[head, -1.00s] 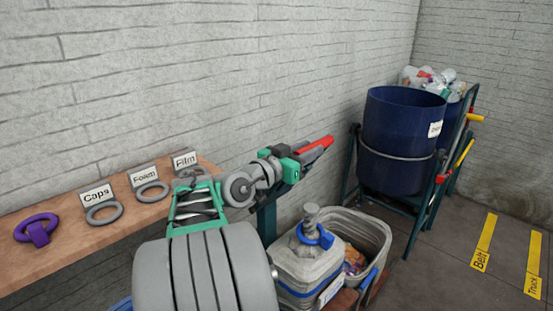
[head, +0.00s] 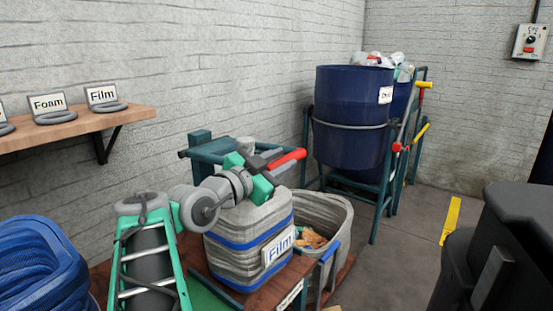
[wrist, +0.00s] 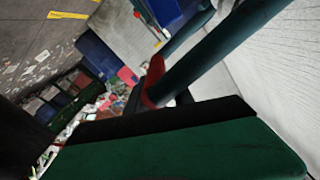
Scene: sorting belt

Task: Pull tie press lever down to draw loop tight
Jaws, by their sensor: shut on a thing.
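The tie press (head: 215,150) is a teal frame behind the grey bag. Its lever has a red grip (head: 289,160) pointing right and slightly up; red also shows in the wrist view (wrist: 154,80). My gripper (head: 252,172), with green fingers, is shut on the lever just left of the red grip. One green finger (wrist: 175,150) fills the lower wrist view. The bag (head: 250,235), with blue bands and a Film label, stands upright below my gripper. The bag's neck and tie loop are hidden behind my gripper and arm.
An open grey bin (head: 335,215) with scraps stands right of the bag. A large blue drum (head: 350,125) in a teal stand is behind it. A wooden shelf (head: 75,133) with labelled rings is at left. Black equipment (head: 500,240) stands right; floor between is clear.

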